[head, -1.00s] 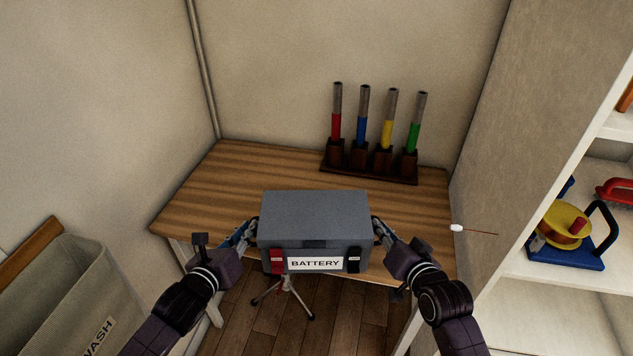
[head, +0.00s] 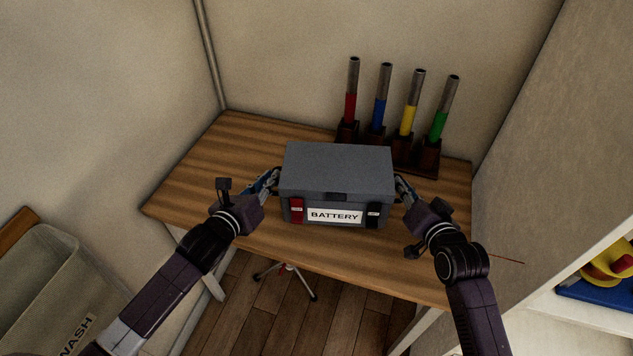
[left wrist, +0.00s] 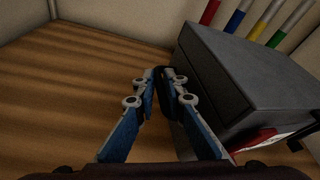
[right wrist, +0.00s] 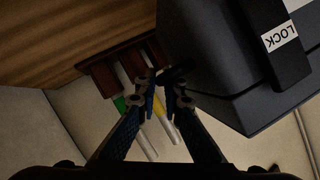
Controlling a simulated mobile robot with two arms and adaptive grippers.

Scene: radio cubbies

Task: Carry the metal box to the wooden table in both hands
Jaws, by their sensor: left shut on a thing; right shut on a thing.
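The metal box (head: 338,168) is a grey lidded case with a "BATTERY" label and a red and a black latch on its front. It is level, over the front part of the wooden table (head: 205,175); whether it touches the top I cannot tell. My left gripper (head: 276,178) is shut on its left side, and my right gripper (head: 398,184) on its right side. In the left wrist view the fingers (left wrist: 160,80) close at a dark handle beside the box (left wrist: 250,75). In the right wrist view the fingers (right wrist: 160,82) close at the other side's handle.
A dark rack (head: 400,152) with red, blue, yellow and green tubes stands at the back right of the table, close behind the box. The table's left part is clear. A wash bin (head: 45,290) is at lower left, and white shelving (head: 590,300) at right.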

